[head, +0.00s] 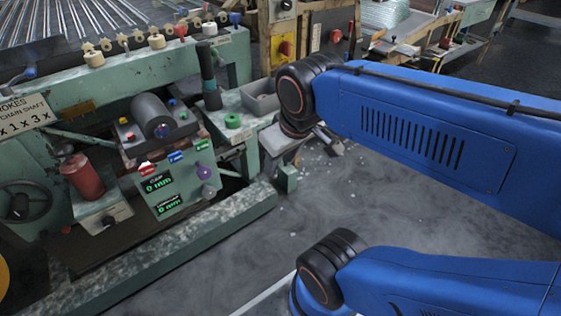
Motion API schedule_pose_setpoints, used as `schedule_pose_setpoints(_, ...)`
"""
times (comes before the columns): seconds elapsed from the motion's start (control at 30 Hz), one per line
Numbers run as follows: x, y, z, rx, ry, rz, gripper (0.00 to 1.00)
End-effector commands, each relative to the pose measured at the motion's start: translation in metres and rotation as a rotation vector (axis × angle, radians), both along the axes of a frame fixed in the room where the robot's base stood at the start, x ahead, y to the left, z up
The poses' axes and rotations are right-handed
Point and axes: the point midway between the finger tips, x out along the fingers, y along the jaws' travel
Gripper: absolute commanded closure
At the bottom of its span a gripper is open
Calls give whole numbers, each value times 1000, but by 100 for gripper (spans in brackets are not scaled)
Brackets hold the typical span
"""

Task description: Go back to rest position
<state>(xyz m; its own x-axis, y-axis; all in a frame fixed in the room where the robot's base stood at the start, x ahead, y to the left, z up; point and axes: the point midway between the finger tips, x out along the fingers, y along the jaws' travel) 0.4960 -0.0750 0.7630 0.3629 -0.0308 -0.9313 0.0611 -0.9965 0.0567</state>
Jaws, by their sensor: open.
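My gripper (306,144) is partly in view below the black wrist joint at the end of my upper blue arm link. Its grey parts look spread apart, and I see nothing held between them. It is in front of the right end of the green machine (240,205), near a grey tray (262,101). I cannot tell how far it is from them. Much of the gripper is hidden by the wrist.
The green machine fills the left, with a grey cylinder (152,115), a panel with green displays (158,183), a red cylinder (82,176) and a handwheel (24,204). Wooden-framed equipment (285,45) stands behind. Grey floor (400,200) with small white bits is open at centre right.

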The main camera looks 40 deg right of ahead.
Motion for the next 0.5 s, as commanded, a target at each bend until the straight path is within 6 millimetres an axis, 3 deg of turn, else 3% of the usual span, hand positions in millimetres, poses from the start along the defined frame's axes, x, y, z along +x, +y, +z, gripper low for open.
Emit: schedule_pose_setpoints(0.5, -6, 6, -1, 57, -45, -58, 58)
